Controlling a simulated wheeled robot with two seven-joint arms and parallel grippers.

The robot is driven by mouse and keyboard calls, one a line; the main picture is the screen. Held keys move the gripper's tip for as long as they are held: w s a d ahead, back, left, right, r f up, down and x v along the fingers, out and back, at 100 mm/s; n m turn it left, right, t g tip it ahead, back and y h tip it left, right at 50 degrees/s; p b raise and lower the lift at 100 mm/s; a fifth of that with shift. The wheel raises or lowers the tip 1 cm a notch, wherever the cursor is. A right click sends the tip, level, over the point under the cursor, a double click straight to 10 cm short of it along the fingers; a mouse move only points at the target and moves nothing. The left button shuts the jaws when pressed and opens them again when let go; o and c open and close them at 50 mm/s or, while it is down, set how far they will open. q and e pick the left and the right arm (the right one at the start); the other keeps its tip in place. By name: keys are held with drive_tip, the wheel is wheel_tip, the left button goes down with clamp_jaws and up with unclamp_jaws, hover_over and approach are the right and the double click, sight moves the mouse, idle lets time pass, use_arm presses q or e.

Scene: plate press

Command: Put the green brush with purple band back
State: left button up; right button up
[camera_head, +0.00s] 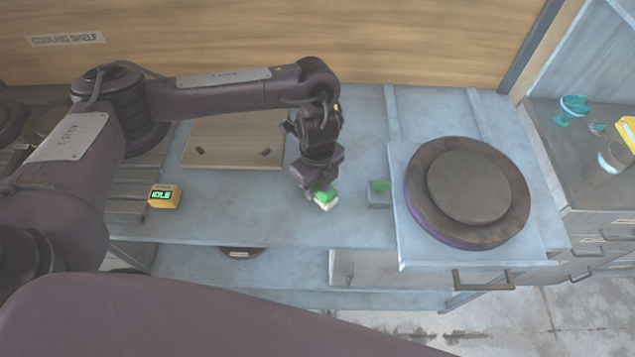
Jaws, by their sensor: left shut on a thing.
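A green brush with a whitish underside (325,198) is in my left gripper (313,185), over the front middle of the blue-grey bench (250,220). The gripper is shut on it and points down. I cannot make out a purple band on the brush, and I cannot tell whether it touches the bench. A small grey block with a green patch on top (379,194) stands to the right of the brush, apart from it. My right gripper is not in view.
A large dark round plate (440,220) with a raised disc and purple lower edge sits at the right. A yellow box reading IDLE (164,196) stands left of the brush. A wooden board (235,140) lies behind. Teal items (573,108) are on the right-hand counter.

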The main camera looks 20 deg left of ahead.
use_arm(q)
drive_tip(key=shift+f, duration=0.25)
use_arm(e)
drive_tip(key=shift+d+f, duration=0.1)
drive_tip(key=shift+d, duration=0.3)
use_arm(q)
drive_tip(key=o, duration=0.9)
drive_tip(key=shift+o, duration=0.2)
drive_tip(key=shift+r, duration=0.25)
wheel_tip(320, 180, up, 12)
drive_tip(key=p, duration=0.1)
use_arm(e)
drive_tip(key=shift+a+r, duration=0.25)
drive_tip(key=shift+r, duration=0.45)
use_arm(q)
drive_tip(key=shift+f, duration=0.15)
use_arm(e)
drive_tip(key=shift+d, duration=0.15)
